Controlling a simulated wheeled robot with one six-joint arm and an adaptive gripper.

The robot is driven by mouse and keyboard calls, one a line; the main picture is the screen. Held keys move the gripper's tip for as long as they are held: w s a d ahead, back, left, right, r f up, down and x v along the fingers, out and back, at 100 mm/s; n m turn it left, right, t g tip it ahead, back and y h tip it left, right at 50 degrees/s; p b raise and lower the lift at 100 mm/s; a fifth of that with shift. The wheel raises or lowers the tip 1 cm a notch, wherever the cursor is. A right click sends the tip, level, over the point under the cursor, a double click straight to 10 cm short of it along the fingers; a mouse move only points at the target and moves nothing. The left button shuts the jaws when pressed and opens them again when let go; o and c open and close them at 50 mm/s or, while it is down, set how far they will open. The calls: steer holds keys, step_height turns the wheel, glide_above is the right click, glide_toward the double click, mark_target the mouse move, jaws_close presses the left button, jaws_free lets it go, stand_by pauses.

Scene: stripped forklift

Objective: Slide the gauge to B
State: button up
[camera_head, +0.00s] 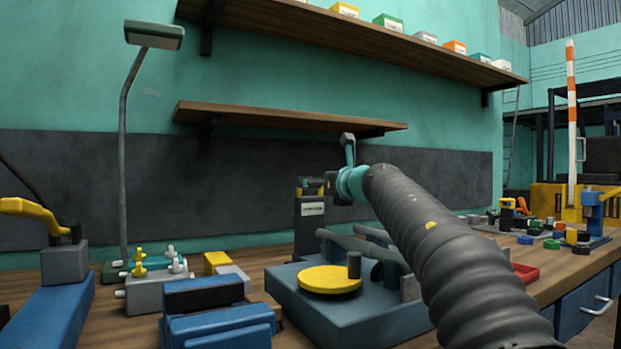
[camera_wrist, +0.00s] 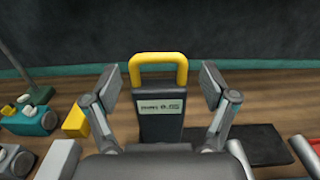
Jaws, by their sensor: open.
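The gauge looks to be the dark upright block with a yellow handle and a pale label (camera_wrist: 161,115), standing on the bench. It also shows in the head view (camera_head: 309,232), behind the blue-grey base. My gripper (camera_wrist: 161,86) is open in the wrist view, one finger on each side of the yellow handle, with gaps between pads and handle. In the head view my gripper (camera_head: 318,186) is at the block's top, partly hidden by my arm. I see no readable B mark. A dark flat pad (camera_wrist: 256,144) lies on the bench right of the block in the wrist view.
A blue-grey base with a yellow disc (camera_head: 330,279) stands in front of the block. Yellow (camera_wrist: 76,121) and grey blocks are to the left. A low wooden shelf (camera_head: 285,116) overhangs behind. Bare bench shows on both sides of the block.

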steer(key=shift+p+x, duration=0.55)
steer(key=shift+x, duration=1.6)
steer(key=shift+s, duration=0.1)
